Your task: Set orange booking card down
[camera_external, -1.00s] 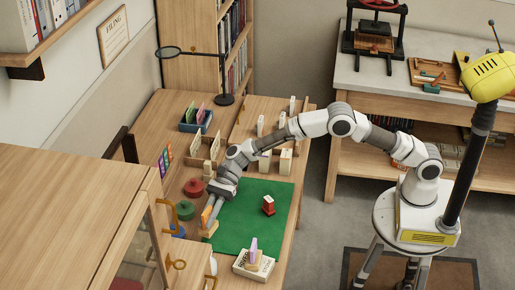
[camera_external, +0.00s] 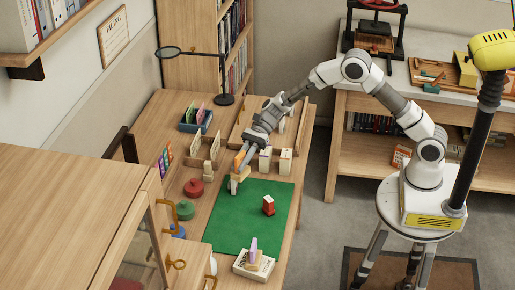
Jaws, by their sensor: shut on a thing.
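My gripper (camera_external: 243,155) is shut on the orange booking card (camera_external: 239,160). It holds the card upright at the far left edge of the green mat (camera_external: 235,220). A tan piece (camera_external: 236,181) shows right below the card; I cannot tell whether it is a card foot or a separate stand. I also cannot tell whether the card is touching anything beneath it. The fingertips are small and partly hidden by the card.
A red stamp (camera_external: 268,206) stands on the mat, otherwise mostly bare. Pale blocks (camera_external: 286,161) stand behind it. Red (camera_external: 194,187) and green (camera_external: 185,209) round pots sit left. A box with a lilac piece (camera_external: 253,263) is at the front, a blue card tray (camera_external: 195,121) at the back.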

